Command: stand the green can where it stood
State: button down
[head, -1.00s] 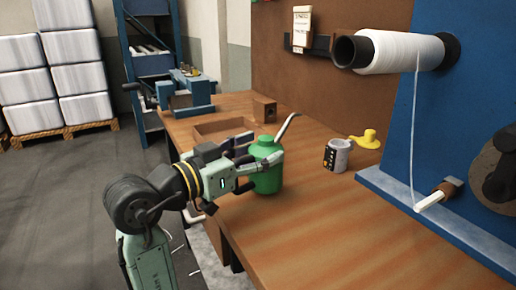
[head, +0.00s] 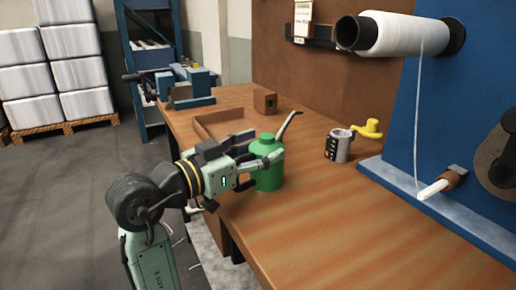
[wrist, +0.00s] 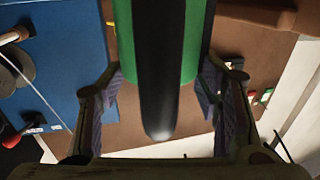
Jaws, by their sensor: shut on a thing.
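A grey labelled tin (head: 339,147) and a yellow item (head: 369,128) stand right of the can. A shallow wooden tray (head: 205,128), a small wooden block (head: 265,101) and a blue vise (head: 187,87) are behind. The front tabletop is clear.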

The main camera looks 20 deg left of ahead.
jog(key=shift+c, duration=2.3)
grip_release()
jog(key=shift+f, duration=0.1)
jog(key=v, duration=1.2)
